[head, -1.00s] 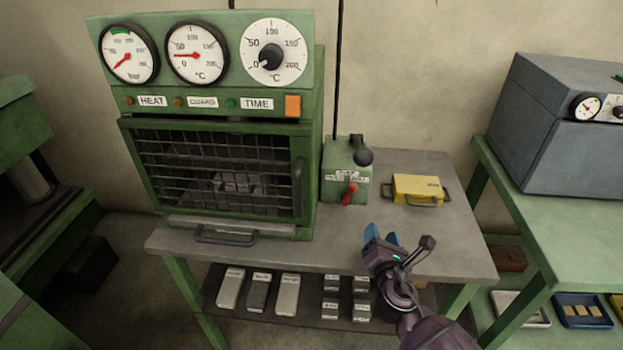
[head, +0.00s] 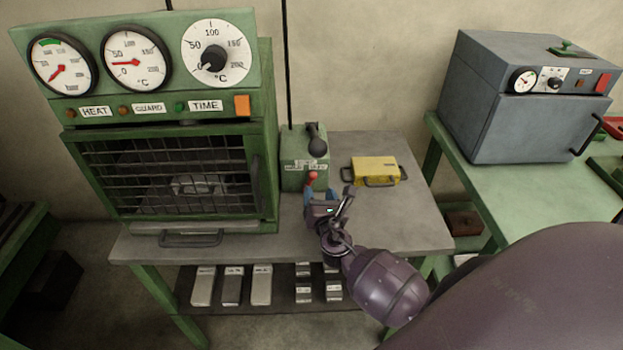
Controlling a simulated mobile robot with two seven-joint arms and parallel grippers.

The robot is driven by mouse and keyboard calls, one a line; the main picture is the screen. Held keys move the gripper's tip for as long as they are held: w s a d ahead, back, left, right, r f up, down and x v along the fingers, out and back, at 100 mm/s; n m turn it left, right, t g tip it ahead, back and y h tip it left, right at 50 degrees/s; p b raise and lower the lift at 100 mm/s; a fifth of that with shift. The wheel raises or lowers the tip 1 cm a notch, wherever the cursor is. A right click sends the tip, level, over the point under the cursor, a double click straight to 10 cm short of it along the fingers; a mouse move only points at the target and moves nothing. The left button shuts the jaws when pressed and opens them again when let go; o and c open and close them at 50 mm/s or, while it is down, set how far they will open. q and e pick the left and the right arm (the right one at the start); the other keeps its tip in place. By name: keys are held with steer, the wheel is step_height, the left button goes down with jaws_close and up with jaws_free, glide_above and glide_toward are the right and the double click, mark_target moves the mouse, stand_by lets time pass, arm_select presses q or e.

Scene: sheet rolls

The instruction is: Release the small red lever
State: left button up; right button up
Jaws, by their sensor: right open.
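The small red lever (head: 312,177) is on the front of the green control box (head: 293,180), beside the press. Only its red knob shows; the rest is hidden behind my gripper. My right gripper (head: 320,192) is open, with its blue fingertips right at the lever, just below the knob. I cannot tell whether the fingers touch it. A larger lever with a black knob (head: 314,129) stands at the top of the same box. My left gripper is not in view.
The green press (head: 262,130) with dials and a closed mesh guard (head: 170,175) stands left of the box. A yellow case (head: 374,168) with handles sits to the right on the grey table (head: 400,225). A grey oven (head: 480,110) stands on a green bench at the right.

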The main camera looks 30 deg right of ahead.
mark_target(314, 179)
steer(key=x, duration=0.6)
steer(key=shift+w+d, duration=0.1)
steer(key=shift+w, duration=0.2)
jaws_close()
